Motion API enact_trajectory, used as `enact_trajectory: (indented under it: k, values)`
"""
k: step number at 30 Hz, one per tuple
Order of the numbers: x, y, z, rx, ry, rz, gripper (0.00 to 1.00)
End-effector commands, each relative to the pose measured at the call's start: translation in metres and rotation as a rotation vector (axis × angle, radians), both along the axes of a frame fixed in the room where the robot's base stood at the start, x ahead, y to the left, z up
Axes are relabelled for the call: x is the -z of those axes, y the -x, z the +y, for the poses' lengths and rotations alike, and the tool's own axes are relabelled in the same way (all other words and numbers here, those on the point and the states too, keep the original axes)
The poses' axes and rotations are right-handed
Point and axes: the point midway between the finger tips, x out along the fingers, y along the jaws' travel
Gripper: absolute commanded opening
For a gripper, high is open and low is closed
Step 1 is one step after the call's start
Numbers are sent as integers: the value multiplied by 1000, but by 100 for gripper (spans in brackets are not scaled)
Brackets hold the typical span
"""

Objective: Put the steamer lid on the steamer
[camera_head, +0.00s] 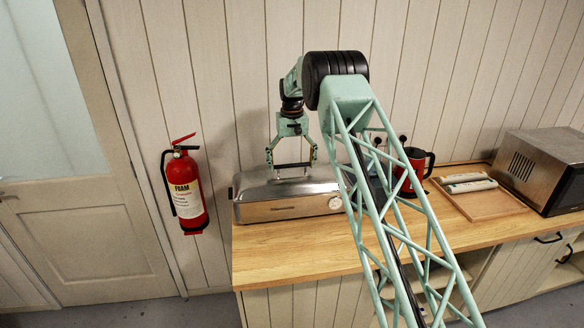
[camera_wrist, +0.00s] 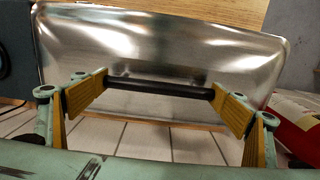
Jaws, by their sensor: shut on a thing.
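The steamer lid (camera_head: 270,184) is a domed, shiny metal cover with a dark bar handle on top. It is over the long metal steamer (camera_head: 285,209) on the left part of the counter. Lid and steamer look level and lined up; I cannot tell whether a thin gap is left between them. My gripper (camera_head: 291,163) points down above the lid, shut on its handle. In the wrist view my gripper (camera_wrist: 160,90) has its yellow pads at both ends of the handle, and the lid (camera_wrist: 150,52) fills the background. My arm hides the steamer's right end.
The wooden counter (camera_head: 300,262) is clear in front of the steamer. A red kettle (camera_head: 417,165), a wooden tray (camera_head: 497,207) with pale items and a metal oven (camera_head: 540,165) stand to the right. A fire extinguisher (camera_head: 186,190) hangs on the wall at left.

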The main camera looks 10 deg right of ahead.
Motion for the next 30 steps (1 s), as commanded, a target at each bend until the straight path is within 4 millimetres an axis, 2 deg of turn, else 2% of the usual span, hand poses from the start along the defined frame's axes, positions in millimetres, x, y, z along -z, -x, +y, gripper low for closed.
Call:
enact_trajectory:
  k: [5, 6, 8, 20, 26, 30]
  values:
    - [2, 0, 0, 0, 0, -1, 58]
    - [3, 0, 0, 0, 0, 0, 94]
    - [3, 0, 0, 0, 0, 0, 99]
    - [0, 0, 0, 0, 0, 0, 100]
    - [-12, 0, 0, 0, 0, -1, 100]
    - [-27, 0, 0, 0, 0, 0, 100]
